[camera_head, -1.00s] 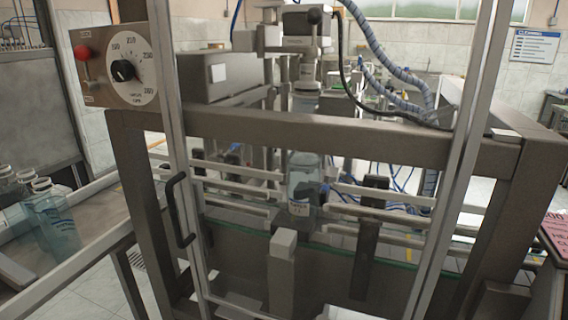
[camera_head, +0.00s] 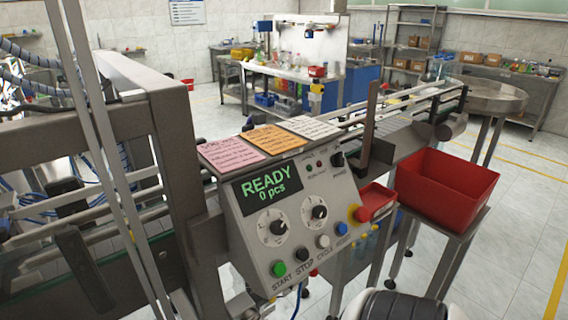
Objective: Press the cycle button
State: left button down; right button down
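The control panel (camera_head: 290,215) is in the middle of the head view, sloping toward me. Its display (camera_head: 267,189) reads "READY 0 pcs". Along its lower edge are a green START button (camera_head: 278,268), a black STOP button (camera_head: 302,254), a pale grey-white button (camera_head: 323,241) whose small label appears to read CYCLE, and a blue button (camera_head: 342,228) with an illegible label. Nothing covers the pale button. A rounded black and white part at the bottom edge appears to be mine. No fingers of either gripper are in view.
Two dials and a red stop knob (camera_head: 362,213) on yellow sit on the panel. Pink, orange and white cards (camera_head: 275,139) lie above it. A red bin (camera_head: 445,185) stands to the right, and a machine frame (camera_head: 175,150) rises at left. Floor at lower right is clear.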

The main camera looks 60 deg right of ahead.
aim_at(323, 240)
jog(key=z, duration=1.85)
